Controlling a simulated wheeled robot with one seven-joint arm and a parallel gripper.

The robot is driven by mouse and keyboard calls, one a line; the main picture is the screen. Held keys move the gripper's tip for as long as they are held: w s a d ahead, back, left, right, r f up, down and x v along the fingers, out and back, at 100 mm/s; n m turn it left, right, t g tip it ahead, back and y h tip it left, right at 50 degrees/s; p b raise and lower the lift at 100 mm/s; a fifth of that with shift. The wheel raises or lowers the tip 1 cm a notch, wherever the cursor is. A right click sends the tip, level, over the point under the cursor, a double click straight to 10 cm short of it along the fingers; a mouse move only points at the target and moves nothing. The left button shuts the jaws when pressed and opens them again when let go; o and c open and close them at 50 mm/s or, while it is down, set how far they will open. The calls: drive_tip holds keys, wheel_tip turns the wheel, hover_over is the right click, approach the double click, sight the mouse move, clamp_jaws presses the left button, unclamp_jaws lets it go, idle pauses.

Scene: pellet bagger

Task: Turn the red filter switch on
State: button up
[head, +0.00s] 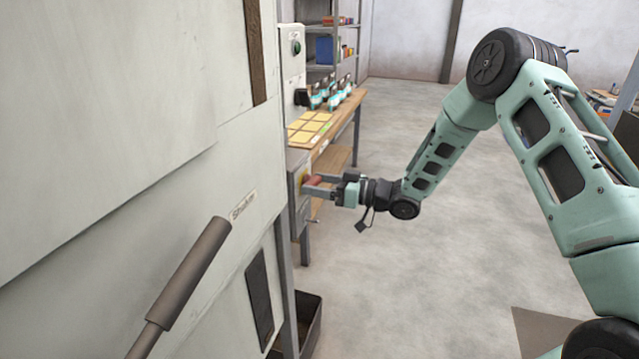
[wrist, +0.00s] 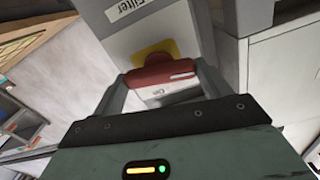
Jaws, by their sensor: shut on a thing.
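The red filter switch (wrist: 160,75) sits on a yellow plate (wrist: 155,52) on a grey box labelled "Filter" (wrist: 128,12) in the wrist view. A pale part with small lettering shows just below the red handle. My gripper (wrist: 158,82) has its two fingers at either side of the red handle and is shut on it. In the head view the red switch (head: 312,181) shows partly between the fingers of my gripper (head: 311,187), on the side of the grey box (head: 299,185). The exact turn of the switch is hard to tell.
A large pale machine cabinet (head: 120,130) with a dark handle (head: 190,270) fills the left of the head view. A wooden bench (head: 340,118) holds yellow cards (head: 310,127) and several small items. A dark bin (head: 308,315) stands below. The floor at right is open.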

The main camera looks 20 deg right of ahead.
drive_tip(key=m+p, duration=0.1)
drive_tip(key=m, duration=0.3)
drive_tip(key=shift+d+m, duration=0.1)
drive_tip(key=shift+m, duration=0.2)
drive_tip(key=m+p, duration=0.1)
drive_tip(key=m, duration=0.2)
drive_tip(key=shift+m+p, duration=0.35)
drive_tip(key=shift+m, duration=0.05)
drive_tip(key=m+p, duration=0.1)
drive_tip(key=m, duration=0.3)
drive_tip(key=shift+w, duration=0.1)
drive_tip(key=shift+f+m+p, duration=0.1)
drive_tip(key=shift+m+p, duration=0.45)
drive_tip(key=shift+m, duration=1.15)
drive_tip(key=o, duration=1)
drive_tip(key=b+v, duration=0.3)
drive_tip(key=v, duration=1.4)
drive_tip(key=shift+s+d+b, duration=0.15)
drive_tip(key=shift+s+b, duration=0.05)
drive_tip(key=shift+b, duration=0.2)
